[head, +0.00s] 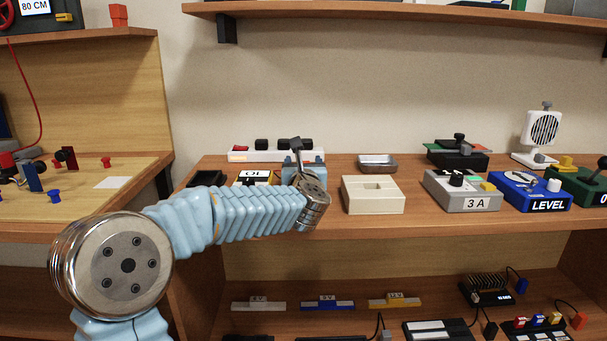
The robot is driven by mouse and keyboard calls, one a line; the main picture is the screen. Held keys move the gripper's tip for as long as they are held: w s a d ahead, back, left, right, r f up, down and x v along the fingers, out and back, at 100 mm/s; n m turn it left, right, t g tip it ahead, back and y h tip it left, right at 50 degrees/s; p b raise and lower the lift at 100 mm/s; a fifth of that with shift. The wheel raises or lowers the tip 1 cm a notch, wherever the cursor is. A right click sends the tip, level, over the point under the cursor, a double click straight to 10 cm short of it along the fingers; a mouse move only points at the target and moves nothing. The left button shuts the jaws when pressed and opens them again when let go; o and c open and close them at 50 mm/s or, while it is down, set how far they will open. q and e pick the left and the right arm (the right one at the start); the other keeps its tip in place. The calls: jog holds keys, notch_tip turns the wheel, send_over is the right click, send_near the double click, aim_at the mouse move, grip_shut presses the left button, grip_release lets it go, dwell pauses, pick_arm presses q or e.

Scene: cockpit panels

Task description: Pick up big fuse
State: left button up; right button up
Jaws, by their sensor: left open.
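I cannot pick out the big fuse with certainty in the head view; it may be hidden behind my left arm. My left gripper (297,147) is above the back part of the middle shelf, in front of a white panel (237,155) with dark knobs. Its jaws are open and partly hidden by my own wrist. I cannot make out anything between the fingers. A cream box (372,208) with a recess in its top sits to the right of my wrist. My right gripper is not in view.
A small metal tray (377,162) lies behind the cream box. A grey 3 A box (461,191), a blue LEVEL box (531,192) and a white fan-like unit (541,138) stand to the right. Labelled bars (326,304) lie on the lower shelf. An upper shelf (400,12) overhangs.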

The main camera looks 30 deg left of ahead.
pick_arm(q)
jog(key=shift+w+a, duration=0.1)
jog(key=shift+c, duration=0.2)
jog(key=c, duration=1.1)
jog(key=shift+r, duration=0.15)
jog(key=shift+r, duration=0.35)
jog(key=s+d+r, duration=0.2)
jog(key=s+r, duration=1)
jog(key=s, duration=0.1)
jog(key=shift+s+d+p, duration=0.3)
jog(key=shift+s+d, duration=0.05)
jog(key=shift+s, duration=0.05)
